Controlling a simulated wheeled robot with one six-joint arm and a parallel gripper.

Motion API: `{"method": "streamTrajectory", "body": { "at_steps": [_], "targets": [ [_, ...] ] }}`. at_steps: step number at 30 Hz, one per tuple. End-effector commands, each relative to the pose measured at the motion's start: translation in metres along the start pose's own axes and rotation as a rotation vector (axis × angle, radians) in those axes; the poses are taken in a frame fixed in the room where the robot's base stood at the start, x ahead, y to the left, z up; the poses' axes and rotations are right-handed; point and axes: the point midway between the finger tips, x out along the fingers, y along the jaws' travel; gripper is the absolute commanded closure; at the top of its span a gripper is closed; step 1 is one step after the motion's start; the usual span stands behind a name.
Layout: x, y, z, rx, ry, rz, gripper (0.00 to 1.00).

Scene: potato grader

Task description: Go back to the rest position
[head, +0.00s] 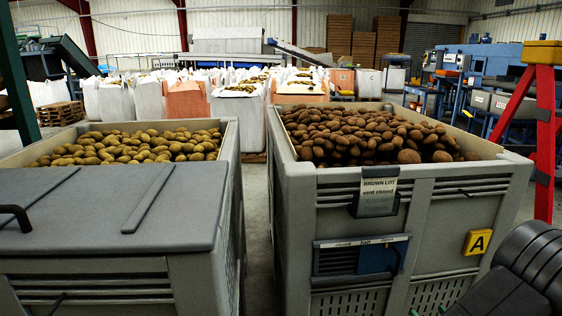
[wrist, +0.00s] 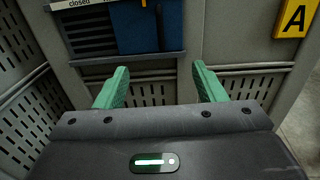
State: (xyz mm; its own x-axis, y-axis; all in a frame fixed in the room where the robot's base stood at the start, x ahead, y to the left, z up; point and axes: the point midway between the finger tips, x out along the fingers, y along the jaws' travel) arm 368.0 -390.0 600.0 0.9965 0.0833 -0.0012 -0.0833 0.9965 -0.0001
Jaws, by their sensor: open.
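My gripper (wrist: 160,76) shows in the wrist view with its two green fingers wide apart and nothing between them. It faces the lower front of the right-hand grey crate, just below a vent panel with a blue slide (wrist: 178,25). The fingers appear apart from the slide. In the head view the same vent panel (head: 333,260) sits low on the right crate (head: 460,200), with dark slats bare on its left and the blue part on its right.
The right crate holds brown potatoes (head: 370,135) and carries a yellow "A" plate (head: 478,242) and a "BROWN LOT" card (head: 378,192). A left crate with a grey lid (head: 90,210) holds yellower potatoes. A narrow floor gap (head: 257,230) separates them. A red stand (head: 545,140) is at right.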

Motion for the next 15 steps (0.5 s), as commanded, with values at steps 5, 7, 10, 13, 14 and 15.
{"method": "streamTrajectory", "body": {
  "at_steps": [5, 7, 10, 13, 14, 15],
  "targets": [
    [0.036, 0.001, 0.000, -0.001, 0.000, 0.004, 0.36],
    [0.050, 0.001, 0.000, -0.001, -0.001, 0.004, 0.36],
    [0.070, 0.001, 0.000, 0.000, -0.001, 0.004, 0.36],
    [0.090, 0.001, 0.000, 0.000, 0.000, 0.003, 0.36],
    [0.097, 0.001, 0.000, 0.000, -0.001, 0.004, 0.36],
    [0.105, 0.001, 0.001, 0.000, -0.001, 0.003, 0.36]
  ]
}}
